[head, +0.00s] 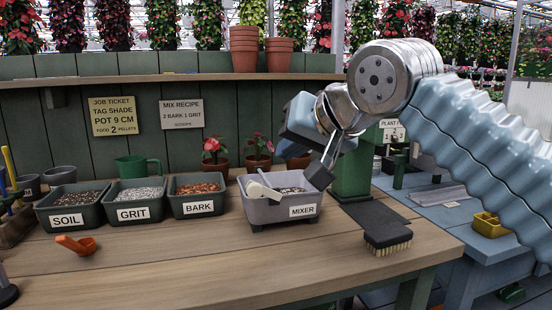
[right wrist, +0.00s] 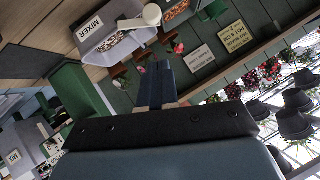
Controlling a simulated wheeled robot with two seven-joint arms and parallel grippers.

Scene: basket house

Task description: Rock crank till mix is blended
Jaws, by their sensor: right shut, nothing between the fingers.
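The mixer (head: 262,212) is a grey tub on short feet, labelled MIXER, on the wooden bench. A speckled mix (head: 292,190) shows inside it. A cream crank (head: 264,190) lies across its left side; part of the mix is hidden behind it. In the right wrist view the mixer (right wrist: 84,47) and the round cream end of the crank (right wrist: 152,14) show at the top. My right gripper (head: 318,176) is shut and empty at the mixer's right rim; I cannot tell whether it touches. Its closed fingers show in the wrist view (right wrist: 157,82). My left gripper is out of view.
Bins of soil (head: 68,217), grit (head: 133,212) and bark (head: 197,206) stand left of the mixer. A brush (head: 388,237) lies at the right edge. The bench front is mostly clear.

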